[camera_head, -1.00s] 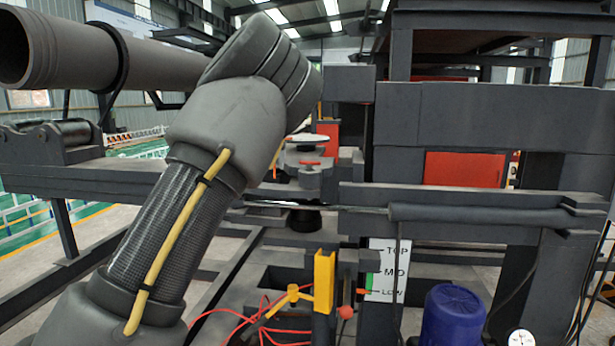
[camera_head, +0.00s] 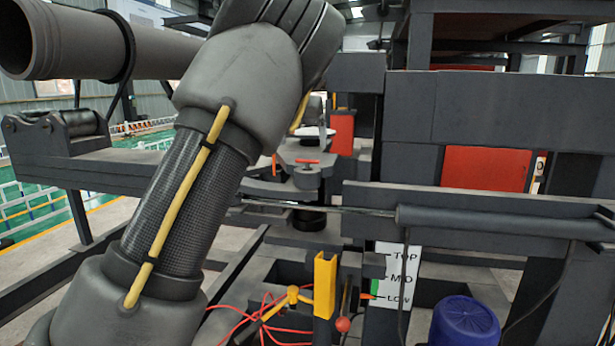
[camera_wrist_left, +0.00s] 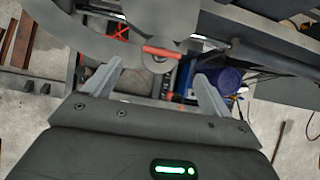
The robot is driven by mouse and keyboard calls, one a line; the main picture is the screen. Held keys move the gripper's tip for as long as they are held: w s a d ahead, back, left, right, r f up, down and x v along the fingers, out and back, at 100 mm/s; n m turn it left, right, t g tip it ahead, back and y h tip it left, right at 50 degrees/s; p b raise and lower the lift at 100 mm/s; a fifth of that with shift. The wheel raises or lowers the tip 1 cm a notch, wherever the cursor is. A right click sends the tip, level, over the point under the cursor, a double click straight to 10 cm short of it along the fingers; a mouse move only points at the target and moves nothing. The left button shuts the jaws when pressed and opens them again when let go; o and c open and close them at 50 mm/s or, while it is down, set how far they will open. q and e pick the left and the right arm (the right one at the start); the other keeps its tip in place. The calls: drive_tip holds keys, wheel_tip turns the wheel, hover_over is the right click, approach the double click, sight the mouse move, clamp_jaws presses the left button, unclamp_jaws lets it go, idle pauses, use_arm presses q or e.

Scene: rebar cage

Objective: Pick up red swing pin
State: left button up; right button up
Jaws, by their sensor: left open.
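The red swing pin (camera_head: 307,162) is a short red bar lying across the top of a grey bracket (camera_head: 305,178) near the middle of the head view. In the left wrist view the red pin (camera_wrist_left: 162,52) lies just beyond the fingertips, roughly centred between them. My left gripper (camera_wrist_left: 158,71) is open, with its two grey fingers spread apart and nothing between them. In the head view my left arm covers most of that gripper. My right gripper is in neither view.
A long horizontal cylinder (camera_head: 480,222) and dark beams stand right of the bracket. Below are a yellow post (camera_head: 324,285), a red ball knob (camera_head: 343,324), a TOP/MID/LOW sign (camera_head: 398,278) and a blue drum (camera_head: 464,322). A large pipe (camera_head: 75,42) lies upper left.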

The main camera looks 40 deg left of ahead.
sight(307, 160)
use_arm(q)
drive_tip(key=shift+w+a+f, duration=0.2)
drive_tip(key=shift+w+f, duration=0.3)
drive_tip(key=shift+w+a+f, duration=0.2)
drive_tip(key=shift+w+f, duration=0.3)
drive_tip(key=shift+d+f+p, duration=0.1)
drive_tip(key=shift+f+p, duration=0.1)
drive_tip(key=shift+p, duration=0.4)
drive_tip(key=p+x, duration=0.1)
drive_tip(key=x, duration=0.3)
drive_tip(key=shift+w+f+p, duration=0.1)
drive_tip(key=shift+f+p, duration=0.1)
drive_tip(key=shift+p, duration=0.2)
drive_tip(key=shift+a+f, duration=0.1)
drive_tip(key=shift+a, duration=0.1)
drive_tip(key=shift+s+d, duration=0.25)
drive_tip(key=c, duration=1.3)
drive_tip(key=shift+w, duration=0.1)
drive_tip(key=c, duration=0.4)
drive_tip(key=shift+o, duration=0.2)
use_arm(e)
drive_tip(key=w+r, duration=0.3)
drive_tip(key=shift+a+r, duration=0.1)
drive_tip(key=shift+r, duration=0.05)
use_arm(q)
drive_tip(key=shift+a+r, duration=0.1)
drive_tip(key=shift+r, duration=0.15)
